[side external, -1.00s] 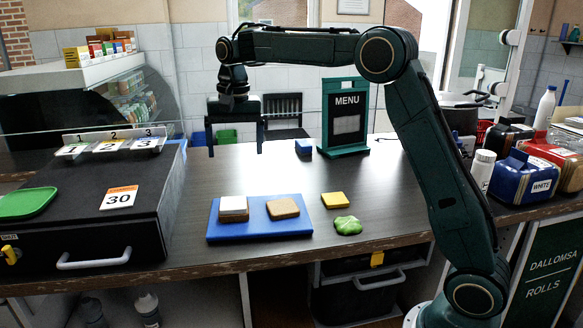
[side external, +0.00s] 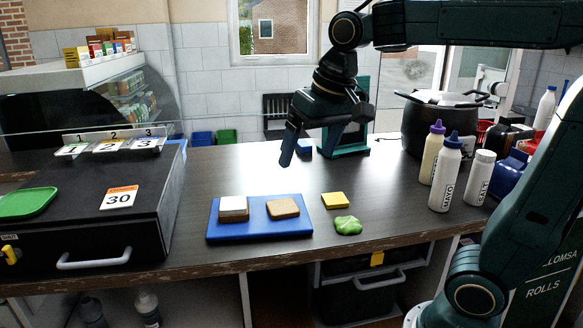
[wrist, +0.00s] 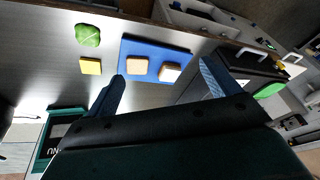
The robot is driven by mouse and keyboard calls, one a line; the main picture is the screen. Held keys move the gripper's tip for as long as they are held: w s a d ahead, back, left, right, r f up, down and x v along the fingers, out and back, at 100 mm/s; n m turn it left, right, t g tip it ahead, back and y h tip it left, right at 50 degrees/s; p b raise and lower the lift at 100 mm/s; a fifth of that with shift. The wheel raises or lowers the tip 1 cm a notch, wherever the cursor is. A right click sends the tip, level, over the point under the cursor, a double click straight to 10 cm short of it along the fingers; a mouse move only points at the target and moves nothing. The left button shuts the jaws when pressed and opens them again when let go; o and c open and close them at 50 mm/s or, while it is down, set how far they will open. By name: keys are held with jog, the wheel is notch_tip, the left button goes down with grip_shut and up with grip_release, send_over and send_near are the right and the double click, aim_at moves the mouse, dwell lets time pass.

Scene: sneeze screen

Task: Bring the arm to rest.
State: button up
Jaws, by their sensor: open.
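My gripper (side external: 310,150) is open and empty. It hangs in the air above the back of the counter, behind the blue board, in front of the menu stand. In the wrist view its two fingers (wrist: 162,85) are spread apart with nothing between them. The blue board (side external: 259,231) lies on the counter with two bread pieces: one (side external: 233,214) with a white top, and a plain brown one (side external: 283,208). The yellow slice (side external: 335,200) and the green lettuce (side external: 348,225) lie to the right of the board.
A mayo bottle (side external: 446,175), a cream bottle (side external: 431,150) and a salt shaker (side external: 479,178) stand at right, before a black pot (side external: 436,124). The menu stand (side external: 346,152) is partly hidden behind my gripper. A black drawer unit (side external: 60,222) with a green tray (side external: 24,203) is at left.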

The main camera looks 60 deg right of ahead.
jog(key=s+f+n+t, duration=0.2)
jog(key=s+f, duration=0.4)
jog(key=s, duration=0.6)
jog(key=shift+s+a+f+n, duration=0.4)
jog(key=shift+a+n, duration=0.05)
jog(key=shift+n, duration=0.25)
